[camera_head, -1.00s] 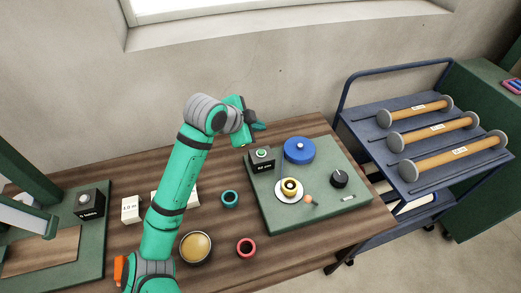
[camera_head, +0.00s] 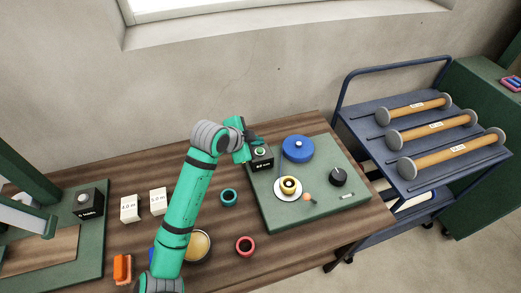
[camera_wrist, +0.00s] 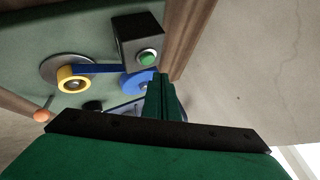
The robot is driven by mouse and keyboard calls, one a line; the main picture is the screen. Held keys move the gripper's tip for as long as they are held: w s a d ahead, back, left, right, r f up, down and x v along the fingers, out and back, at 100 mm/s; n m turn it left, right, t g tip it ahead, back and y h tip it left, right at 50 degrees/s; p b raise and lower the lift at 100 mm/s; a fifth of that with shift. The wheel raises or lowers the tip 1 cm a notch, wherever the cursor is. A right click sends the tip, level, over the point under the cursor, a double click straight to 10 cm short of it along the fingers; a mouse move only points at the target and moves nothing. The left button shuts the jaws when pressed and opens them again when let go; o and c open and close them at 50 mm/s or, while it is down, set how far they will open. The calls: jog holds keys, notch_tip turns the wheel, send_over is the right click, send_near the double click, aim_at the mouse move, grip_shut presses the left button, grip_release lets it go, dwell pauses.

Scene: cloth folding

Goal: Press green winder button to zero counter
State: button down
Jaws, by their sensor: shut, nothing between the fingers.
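The green winder button (camera_head: 261,152) sits on a black counter box (camera_head: 262,163) with white lettering, too small to read, at the back left of the green winder board (camera_head: 290,215). In the wrist view the green button (camera_wrist: 147,57) shows uncovered on the face of the black box (camera_wrist: 138,32). My gripper (camera_head: 254,142) is shut and empty, its fingertips just behind and close to the button. In the wrist view the shut fingers (camera_wrist: 162,92) lie just below and right of the button, and I see no clear contact.
On the board are a blue reel (camera_head: 298,149), a yellow-cored spool (camera_head: 289,185), a black knob (camera_head: 338,177) and an orange-topped peg (camera_head: 308,198). Teal (camera_head: 229,197) and red (camera_head: 245,246) rings lie left of it. A cart (camera_head: 405,135) with several rolls stands right.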

jog(key=shift+f, duration=0.55)
jog(key=shift+a, duration=0.1)
jog(key=shift+f, duration=0.15)
dwell(1.5)
jog(key=shift+f, duration=0.25)
jog(key=shift+f, duration=0.45)
dwell(1.0)
jog(key=shift+r, duration=0.9)
